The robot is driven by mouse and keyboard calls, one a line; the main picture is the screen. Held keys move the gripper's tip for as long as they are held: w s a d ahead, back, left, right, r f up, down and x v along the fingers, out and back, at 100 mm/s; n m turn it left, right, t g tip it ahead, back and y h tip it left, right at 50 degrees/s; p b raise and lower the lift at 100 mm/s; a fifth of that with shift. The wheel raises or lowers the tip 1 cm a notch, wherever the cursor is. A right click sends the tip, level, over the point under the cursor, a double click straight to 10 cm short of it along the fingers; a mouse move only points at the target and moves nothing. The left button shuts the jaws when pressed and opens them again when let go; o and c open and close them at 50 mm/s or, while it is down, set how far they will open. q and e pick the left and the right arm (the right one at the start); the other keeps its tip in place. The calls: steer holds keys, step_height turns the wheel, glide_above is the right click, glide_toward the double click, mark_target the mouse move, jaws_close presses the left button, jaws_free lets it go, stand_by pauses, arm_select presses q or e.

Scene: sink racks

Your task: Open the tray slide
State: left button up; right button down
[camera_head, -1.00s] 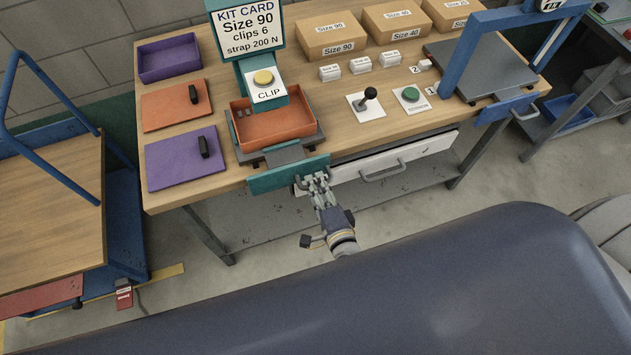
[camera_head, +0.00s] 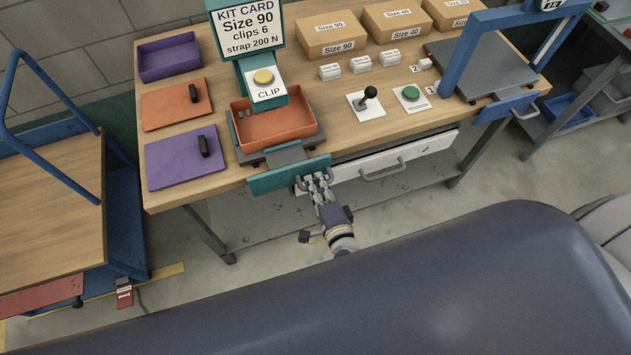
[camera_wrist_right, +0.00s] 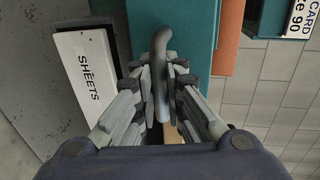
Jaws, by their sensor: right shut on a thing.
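The tray slide has a teal front panel (camera_head: 270,181) with a grey handle (camera_wrist_right: 160,48), at the table's front edge below the clip station. Its grey plate (camera_head: 287,155) shows between the panel and the orange tray (camera_head: 303,131). A few small grey pieces lie in the tray, partly hidden by the clip station (camera_head: 264,93). My right gripper (camera_head: 316,182) is at the right part of the panel, its fingers closed around the handle. In the right wrist view the handle stands between the fingers (camera_wrist_right: 160,85), with the teal panel (camera_wrist_right: 195,30) behind. My left gripper is not in view.
A white drawer (camera_head: 410,158) marked SHEETS sits just right of the panel, under the tabletop. A joystick (camera_head: 369,96) and a green button (camera_head: 410,93) are on the table. Open floor lies before the table.

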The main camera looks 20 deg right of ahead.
steer(key=f+v, duration=0.3)
steer(key=v, duration=1.2)
steer(key=shift+s, duration=0.65)
steer(key=shift+a, duration=0.1)
steer(key=c, duration=1.7)
jaws_free()
steer(key=shift+o, duration=0.2)
steer(key=v, duration=1.2)
steer(key=shift+f, duration=0.1)
